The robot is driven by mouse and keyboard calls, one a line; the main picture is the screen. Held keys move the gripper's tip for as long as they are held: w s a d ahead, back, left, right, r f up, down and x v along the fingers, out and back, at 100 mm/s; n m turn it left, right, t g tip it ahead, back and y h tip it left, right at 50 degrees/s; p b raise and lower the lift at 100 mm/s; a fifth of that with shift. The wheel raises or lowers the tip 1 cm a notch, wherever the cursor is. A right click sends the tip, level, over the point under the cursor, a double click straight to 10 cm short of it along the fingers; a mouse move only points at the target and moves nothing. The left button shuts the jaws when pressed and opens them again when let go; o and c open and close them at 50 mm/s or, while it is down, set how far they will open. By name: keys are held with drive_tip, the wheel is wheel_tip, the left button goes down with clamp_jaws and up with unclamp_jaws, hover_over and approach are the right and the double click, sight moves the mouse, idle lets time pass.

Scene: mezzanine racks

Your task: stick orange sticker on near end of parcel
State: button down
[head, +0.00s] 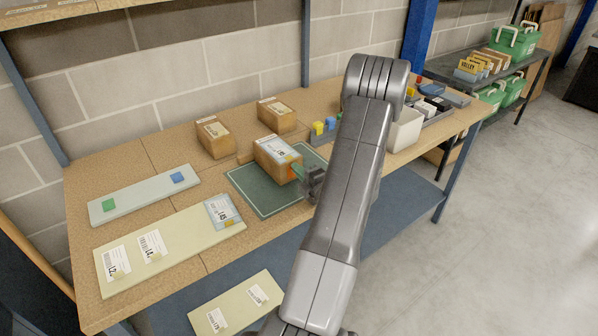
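The parcel (268,156) is a brown box with a white label on top, on a dark green mat (260,199). My gripper (301,175) is at the parcel's near right end, very close to it or touching. A small orange patch, which looks like the orange sticker (292,174), shows at that end beside my gripper, with a bit of green next to it. I cannot tell whether the sticker is held or lies on the box. The fingers are too small and partly hidden to show their opening.
A pale strip with a green sticker (108,205) and a blue sticker (177,178) lies left. A cream board (180,240) with labels is in front. Two brown boxes (214,137) (276,115) stand behind. A white bin (405,130) and trays stand right, partly behind my arm.

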idle(0.4)
drive_tip(key=c, duration=1.3)
unclamp_jaws()
drive_tip(key=shift+v, duration=3.45)
